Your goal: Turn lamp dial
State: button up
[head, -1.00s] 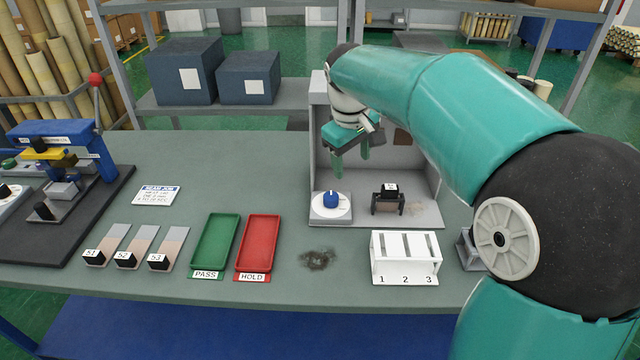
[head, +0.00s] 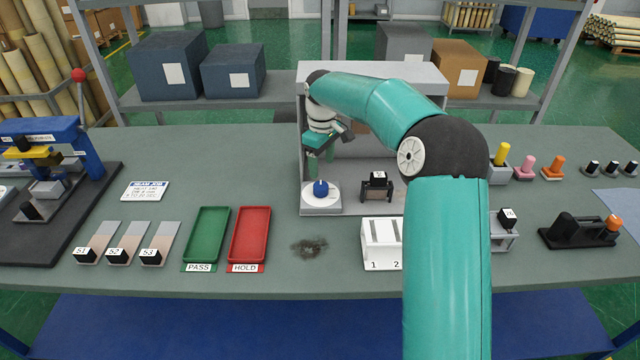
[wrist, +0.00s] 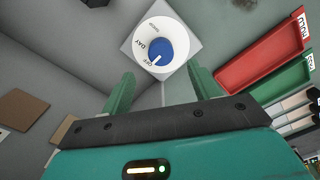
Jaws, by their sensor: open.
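The lamp dial is a blue knob (head: 320,187) on a white disc with a light grey square base (head: 322,208), at the front left of the grey booth (head: 370,72). In the wrist view the blue knob (wrist: 160,52) has a white pointer line aimed at the lower left, near the word OFF. The word DAY and another small marking follow round the disc. My gripper (wrist: 162,82) is open, its green fingers apart, with the dial beyond the gap. In the head view my gripper (head: 320,165) is above the knob and apart from it.
A small dark stand (head: 377,192) with a labelled block stands right of the dial. The booth's walls are close to my arm. Red (head: 250,236) and green (head: 207,236) trays lie to the left. A white numbered rack (head: 381,246) stands in front.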

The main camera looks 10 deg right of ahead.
aim_at(322, 185)
notch_tip(322, 185, down, 8)
jog(key=shift+r, duration=0.1)
jog(key=c, duration=1)
